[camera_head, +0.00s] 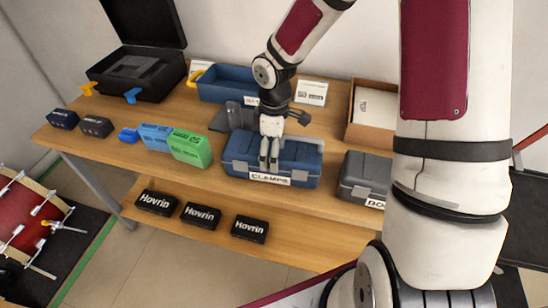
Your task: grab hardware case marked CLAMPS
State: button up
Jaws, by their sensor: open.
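The hardware case marked CLAMPS (299,160) is dark blue with grey latches and a white label on its front. It sits on the wooden table near the front edge, right of centre. My gripper (269,160) points down over the left half of this case, with its fingers in front of the case's top from this view. The fingers are open with a narrow gap. I cannot tell whether they touch the case.
A grey case (365,178) with a partly hidden label stands just right. A green box (190,147) and a blue box (155,136) stand left. A blue open bin (228,84) and a cardboard box (358,137) are behind. Black Hovrin boxes (201,215) lie on the lower shelf.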

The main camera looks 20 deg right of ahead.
jog(key=c, duration=1.7)
jog(key=shift+r, duration=0.15)
